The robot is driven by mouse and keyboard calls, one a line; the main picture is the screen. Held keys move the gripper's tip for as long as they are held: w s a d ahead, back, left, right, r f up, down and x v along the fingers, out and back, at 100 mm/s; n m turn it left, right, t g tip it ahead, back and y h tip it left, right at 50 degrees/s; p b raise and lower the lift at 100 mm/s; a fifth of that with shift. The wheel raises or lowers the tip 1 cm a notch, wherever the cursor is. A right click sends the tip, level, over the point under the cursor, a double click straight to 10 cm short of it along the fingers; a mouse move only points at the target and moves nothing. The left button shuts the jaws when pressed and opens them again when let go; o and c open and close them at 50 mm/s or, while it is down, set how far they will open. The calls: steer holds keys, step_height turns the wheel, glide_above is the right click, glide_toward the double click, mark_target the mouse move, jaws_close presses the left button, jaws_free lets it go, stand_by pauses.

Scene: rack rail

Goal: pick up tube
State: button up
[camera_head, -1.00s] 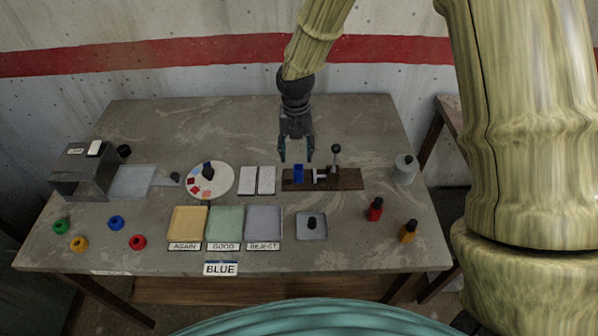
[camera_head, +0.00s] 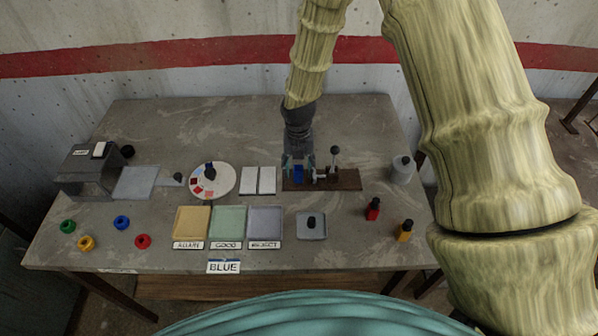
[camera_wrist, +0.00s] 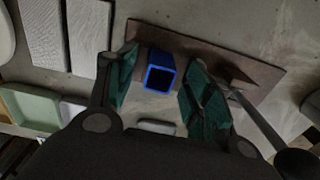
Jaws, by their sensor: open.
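The tube is a blue square hollow piece (camera_head: 298,174) standing on the brown wooden base (camera_head: 345,180) at the back middle of the table. In the wrist view the blue tube (camera_wrist: 160,77) shows its open dark end towards the camera. My gripper (camera_head: 299,170) is over the base, and its teal fingers (camera_wrist: 158,85) are open on either side of the tube. Gaps show between the tube and both fingers. The lower part of the tube is hidden in the wrist view.
A lever with a dark knob (camera_head: 335,150) rises from the base right of my gripper. Two white plates (camera_head: 258,181) lie left of the base. Yellow, green and grey trays (camera_head: 265,222) are in front. A pale bottle (camera_head: 402,170) stands to the right.

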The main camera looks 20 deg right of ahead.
steer(key=c, duration=0.9)
steer(key=shift+o, duration=0.2)
steer(key=shift+r, duration=0.1)
